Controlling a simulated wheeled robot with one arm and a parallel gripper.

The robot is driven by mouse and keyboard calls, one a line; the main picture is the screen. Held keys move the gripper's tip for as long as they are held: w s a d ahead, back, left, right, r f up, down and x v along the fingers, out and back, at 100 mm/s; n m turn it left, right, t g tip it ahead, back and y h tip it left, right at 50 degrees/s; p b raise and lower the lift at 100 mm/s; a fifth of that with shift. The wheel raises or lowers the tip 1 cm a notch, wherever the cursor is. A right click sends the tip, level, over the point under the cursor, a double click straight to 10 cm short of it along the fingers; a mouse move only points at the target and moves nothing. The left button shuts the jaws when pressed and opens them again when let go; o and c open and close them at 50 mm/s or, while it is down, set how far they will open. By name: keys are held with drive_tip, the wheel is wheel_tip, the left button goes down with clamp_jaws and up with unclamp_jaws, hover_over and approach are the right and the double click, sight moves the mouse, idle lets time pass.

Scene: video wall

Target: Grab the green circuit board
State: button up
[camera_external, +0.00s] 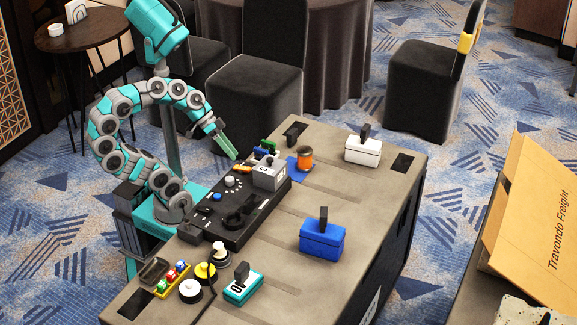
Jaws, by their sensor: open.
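A small green piece, which looks like the circuit board (268,144), stands at the far edge of the black console, just behind a grey box (269,174). Its lower part is hidden by the things in front of it. My gripper (233,154) is open and empty. It points down and to the right, above the far left side of the console, to the left of the green piece and apart from it.
The black console (262,207) carries knobs and a yellow item (242,168). An orange jar (304,157) stands on a blue mat (293,170). White (362,150), blue (321,242) and teal (243,287) boxes stand on the case top (375,190). Bare surface lies between them.

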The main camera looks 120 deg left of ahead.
sight(269, 146)
drive_tip(key=w+a+m+t+b, duration=0.1)
drive_tip(key=a+m, duration=0.1)
drive_tip(key=w+a+r+m+t+y+b, duration=0.1)
drive_tip(key=a+m, duration=0.1)
drive_tip(key=a, duration=0.1)
drive_tip(key=w+a+r+m+t+b, duration=0.1)
drive_tip(key=a, duration=0.2)
drive_tip(key=shift+r+m+y, duration=0.25)
drive_tip(key=shift+m+y, duration=0.15)
drive_tip(key=a+b, duration=0.1)
drive_tip(key=w+a+f+m+t+b, duration=0.1)
drive_tip(key=b, duration=0.1)
drive_tip(key=shift+f+m, duration=0.2)
drive_tip(key=shift+m, duration=0.1)
drive_tip(key=h+b, duration=0.1)
drive_tip(key=b, duration=0.1)
drive_tip(key=t+b, duration=0.1)
drive_tip(key=shift+w+a+f+h+b, duration=0.2)
drive_tip(key=shift+w+h+b, duration=0.15)
drive_tip(key=shift+h, duration=0.05)
drive_tip(key=shift+w+d, duration=0.1)
drive_tip(key=shift+w, duration=0.3)
drive_tip(key=shift+x, duration=3.45)
drive_tip(key=shift+d, duration=0.15)
clamp_jaws()
